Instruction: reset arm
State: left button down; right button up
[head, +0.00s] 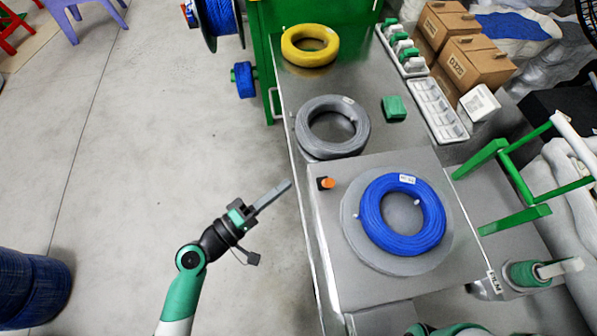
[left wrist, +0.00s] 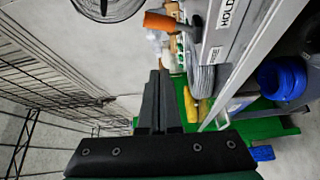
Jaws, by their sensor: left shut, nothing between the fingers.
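My left gripper (head: 289,184) hangs over the floor just left of the table, with its fingers pointing up and right in the head view. Its fingers are shut together and empty, as the left wrist view (left wrist: 158,75) also shows. The blue cable coil (head: 373,213) lies flat on a round grey disc (head: 352,237) on the raised platform of the table. The gripper is left of the coil and apart from it. I cannot make out my right gripper in the head view.
An orange button (head: 327,183) sits at the platform's left edge. A grey coil (head: 310,135) and a yellow coil (head: 310,58) lie further back. Cardboard boxes (head: 473,62), white trays (head: 437,108) and a green frame (head: 517,180) stand right. The floor left of the table is mostly clear.

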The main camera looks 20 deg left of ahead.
pick_arm(q)
jog(key=shift+s+a+f, duration=0.1)
jog(key=shift+s+a, duration=0.3)
jog(key=shift+s, duration=0.2)
